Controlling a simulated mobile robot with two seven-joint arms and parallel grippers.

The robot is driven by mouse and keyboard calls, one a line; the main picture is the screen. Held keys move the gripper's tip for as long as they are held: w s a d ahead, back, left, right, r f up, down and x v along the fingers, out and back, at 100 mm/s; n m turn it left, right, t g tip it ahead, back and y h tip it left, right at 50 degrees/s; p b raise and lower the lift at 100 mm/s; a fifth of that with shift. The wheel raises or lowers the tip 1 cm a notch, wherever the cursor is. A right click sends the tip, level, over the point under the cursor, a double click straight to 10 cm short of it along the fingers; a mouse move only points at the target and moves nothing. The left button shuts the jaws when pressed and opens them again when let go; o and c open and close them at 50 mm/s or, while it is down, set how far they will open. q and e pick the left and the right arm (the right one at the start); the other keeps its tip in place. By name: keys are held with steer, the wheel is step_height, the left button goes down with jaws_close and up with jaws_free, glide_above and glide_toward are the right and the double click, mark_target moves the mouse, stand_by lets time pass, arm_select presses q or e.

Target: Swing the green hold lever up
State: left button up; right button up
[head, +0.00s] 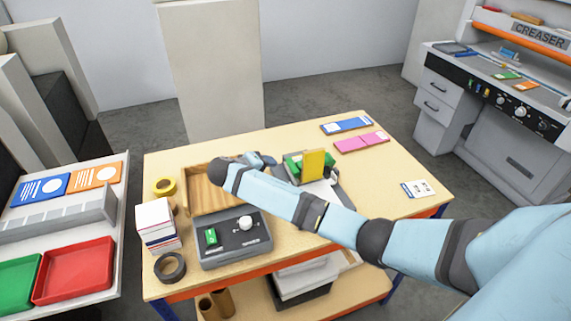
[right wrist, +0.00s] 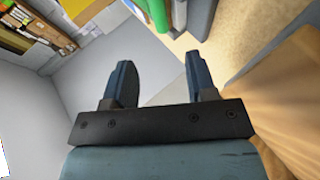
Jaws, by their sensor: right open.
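A small green lever or switch (head: 211,237) sits on the left of a grey control box (head: 236,253), beside a white knob (head: 245,222). Its labels are too small to read, so I cannot tell if it is the hold lever. Another device (head: 333,190) behind my arm has green parts (head: 291,166) and an upright yellow plate (head: 313,164). My right gripper (head: 268,160) is open and empty, left of that device and above the table. In the right wrist view its fingers (right wrist: 158,85) are apart, with a green part (right wrist: 157,12) beyond them. My left gripper is not in view.
A wooden tray (head: 207,200) lies under my right wrist. Tape rolls (head: 170,267) and a white stack of cards (head: 156,222) stand at the table's left. Blue (head: 346,125) and pink (head: 361,142) cards lie at the back right. The right tabletop is mostly clear.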

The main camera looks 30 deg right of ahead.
mark_target(290, 168)
steer(key=p+x, duration=0.2)
steer(key=x, duration=1)
steer(key=shift+s+d, duration=0.1)
steer(key=shift+s, duration=0.05)
jaws_close()
